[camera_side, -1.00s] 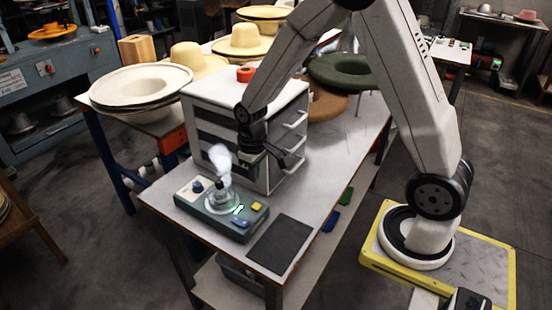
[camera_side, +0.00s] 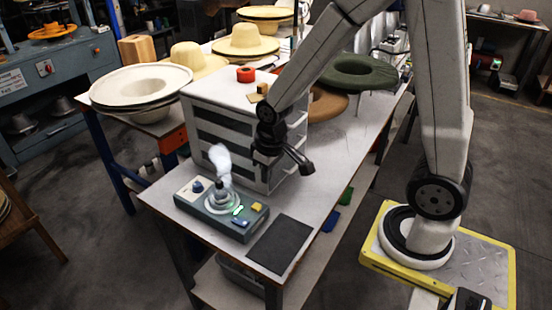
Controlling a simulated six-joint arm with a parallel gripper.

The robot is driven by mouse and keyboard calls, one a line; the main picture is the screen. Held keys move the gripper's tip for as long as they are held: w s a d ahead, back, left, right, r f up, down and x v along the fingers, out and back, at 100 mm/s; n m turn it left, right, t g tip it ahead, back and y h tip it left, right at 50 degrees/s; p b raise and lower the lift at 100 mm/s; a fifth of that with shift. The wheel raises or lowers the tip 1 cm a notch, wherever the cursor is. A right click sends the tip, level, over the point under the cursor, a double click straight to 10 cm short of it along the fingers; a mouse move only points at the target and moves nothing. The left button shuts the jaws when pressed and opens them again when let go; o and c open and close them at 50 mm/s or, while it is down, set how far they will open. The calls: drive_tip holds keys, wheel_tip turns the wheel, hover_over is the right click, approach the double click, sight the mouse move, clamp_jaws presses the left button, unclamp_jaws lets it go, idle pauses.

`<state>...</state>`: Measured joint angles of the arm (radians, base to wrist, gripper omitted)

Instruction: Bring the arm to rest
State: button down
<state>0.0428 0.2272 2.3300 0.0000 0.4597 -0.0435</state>
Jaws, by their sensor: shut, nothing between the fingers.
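My gripper (camera_side: 306,166) is shut and empty. It hangs in front of the right side of the white drawer cabinet (camera_side: 223,100), above the bench top, and hides part of the drawer fronts. The fingers point down to the right. My arm reaches in from the right, from its yellow base plate. I cannot tell from this view how far the fingertips are from the cabinet.
A steaming blue-grey device (camera_side: 221,208) with yellow and blue buttons stands on the bench, left of a dark mat (camera_side: 280,244). A green hat (camera_side: 358,71) lies behind my arm.

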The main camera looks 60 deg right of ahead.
drive_tip(key=shift+t, duration=0.6)
drive_tip(key=s, duration=0.1)
drive_tip(key=s+a+r, duration=0.1)
drive_tip(key=s, duration=0.3)
drive_tip(key=shift+s+a+r, duration=0.15)
drive_tip(key=shift+a+r, duration=0.05)
drive_tip(key=shift+r, duration=0.15)
